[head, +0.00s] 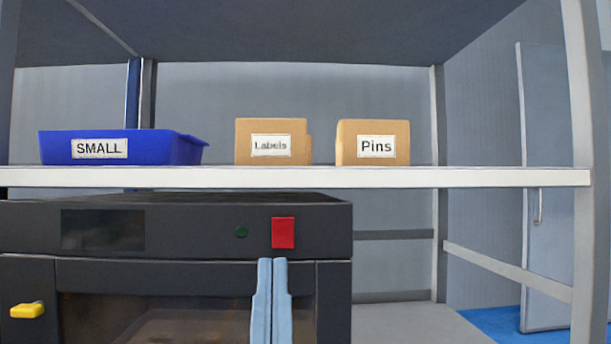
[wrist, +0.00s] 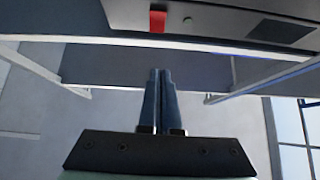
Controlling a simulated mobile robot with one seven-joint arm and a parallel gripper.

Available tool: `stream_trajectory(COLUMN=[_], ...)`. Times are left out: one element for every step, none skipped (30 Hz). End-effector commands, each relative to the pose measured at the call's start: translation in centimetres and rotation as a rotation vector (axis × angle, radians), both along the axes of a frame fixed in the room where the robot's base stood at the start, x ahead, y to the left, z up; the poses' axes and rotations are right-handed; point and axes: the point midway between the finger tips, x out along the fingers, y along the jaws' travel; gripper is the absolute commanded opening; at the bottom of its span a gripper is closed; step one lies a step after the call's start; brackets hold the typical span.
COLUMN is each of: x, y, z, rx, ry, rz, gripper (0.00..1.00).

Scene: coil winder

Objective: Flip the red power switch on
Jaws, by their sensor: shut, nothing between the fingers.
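The red power switch (head: 283,232) is on the upper front panel of the dark machine (head: 185,212), near its right end. It also shows in the wrist view (wrist: 157,21), near the top. My gripper (head: 272,262) is shut and empty, its two light blue fingers side by side. In the head view the fingertips appear just below the switch; I cannot tell whether they touch the panel. In the wrist view my gripper (wrist: 161,72) points toward the machine, with a gap in the picture between the fingertips and the switch.
A small green button (head: 241,232) and a dark display (head: 103,230) are left of the switch. A yellow handle (head: 27,310) is at lower left. A white shelf (head: 470,178) above holds a blue bin (head: 160,150) and boxes marked Labels (head: 271,127) and Pins (head: 373,129).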

Motion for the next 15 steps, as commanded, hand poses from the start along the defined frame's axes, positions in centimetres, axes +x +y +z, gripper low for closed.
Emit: stream_trajectory(x=[0.7,1.0,1.4,1.7,1.9,2.3,2.5,2.7,3.0,3.2,3.3,3.5,3.6,3.8,3.9], y=[0.1,0.2,0.2,0.3,0.3,0.4,0.5,0.5,0.5,0.6,0.6,0.6,0.7,0.7,0.7], z=[1.2,1.2,1.3,1.3,1.3,1.3,1.3,1.3,1.2,1.2,1.2,1.1,1.1,1.0,0.9], rx=[0.0,0.0,0.0,0.001,0.001,0.001,0.001,0.001,0.002,0.003,0.003,0.003,0.004,0.004,0.004], ry=[0.018,0.023,0.031,0.038,0.043,0.052,0.057,0.063,0.072,0.078,0.084,0.093,0.097,0.104,0.112], rz=[0.003,0.004,0.006,0.007,0.008,0.01,0.011,0.012,0.012,0.013,0.014,0.015,0.016,0.016,0.016], gripper=[0.0,0.0,0.0,0.0,0.0,0.0,0.0,0.0,0.0,0.0,0.0,0.0,0.0,0.0,0.0])
